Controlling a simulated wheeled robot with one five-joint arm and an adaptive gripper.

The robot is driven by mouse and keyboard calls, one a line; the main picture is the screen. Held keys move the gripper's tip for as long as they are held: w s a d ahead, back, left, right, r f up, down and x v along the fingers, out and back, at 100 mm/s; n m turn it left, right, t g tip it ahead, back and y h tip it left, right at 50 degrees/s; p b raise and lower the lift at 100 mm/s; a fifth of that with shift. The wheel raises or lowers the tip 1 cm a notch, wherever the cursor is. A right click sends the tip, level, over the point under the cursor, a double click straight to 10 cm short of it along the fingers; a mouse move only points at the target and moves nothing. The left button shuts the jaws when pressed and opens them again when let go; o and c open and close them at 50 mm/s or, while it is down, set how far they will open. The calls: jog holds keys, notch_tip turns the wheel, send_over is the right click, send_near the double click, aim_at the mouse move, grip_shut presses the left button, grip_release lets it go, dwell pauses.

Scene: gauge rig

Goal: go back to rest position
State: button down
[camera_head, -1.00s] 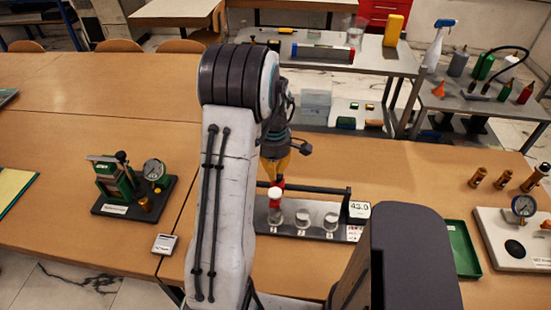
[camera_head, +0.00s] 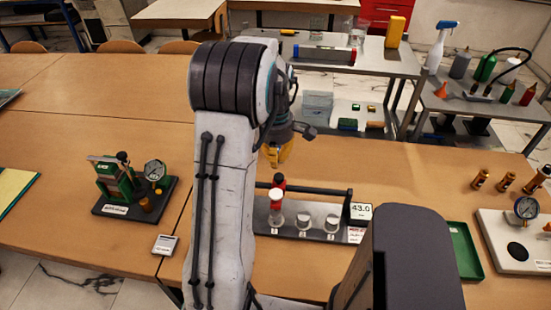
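My gripper (camera_head: 282,160) shows its yellow fingers just right of my arm, above the far side of the table (camera_head: 80,85). It is partly hidden by my arm links, and whether its fingers are open or shut is not clear. Below it, apart from it, a small red and white item (camera_head: 277,188) stands on the left position of a dark rack (camera_head: 300,232). The two other rack positions hold only pale round seats. A display (camera_head: 361,211) on the rack's right end reads 43.0.
A green gauge device (camera_head: 118,181) stands at left, with a small grey box (camera_head: 165,244) near it. A green tray (camera_head: 462,250) and a white gauge board (camera_head: 515,238) are at right, with several brass fittings (camera_head: 506,182) behind.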

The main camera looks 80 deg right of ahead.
dwell(0.8)
jog(key=a+f+m+y, duration=0.1)
jog(key=a+f+m, duration=0.35)
jog(key=m, duration=0.95)
jog(key=w+a+r+n+t, duration=0.1)
jog(key=w+a+r+n, duration=0.3)
jog(key=a, duration=0.8)
jog(key=w+a+r+n+t, duration=0.2)
jog(key=w+a+r+n, duration=0.2)
jog(key=w+a, duration=0.3)
jog(key=w+a+r+n+t+h, duration=0.1)
jog(key=w+a+r+n, duration=0.4)
jog(key=a, duration=1.2)
jog(key=shift+w+a+r, duration=0.2)
jog(key=shift+w+r, duration=0.4)
jog(key=shift+w, duration=0.05)
jog(key=shift+d, duration=0.1)
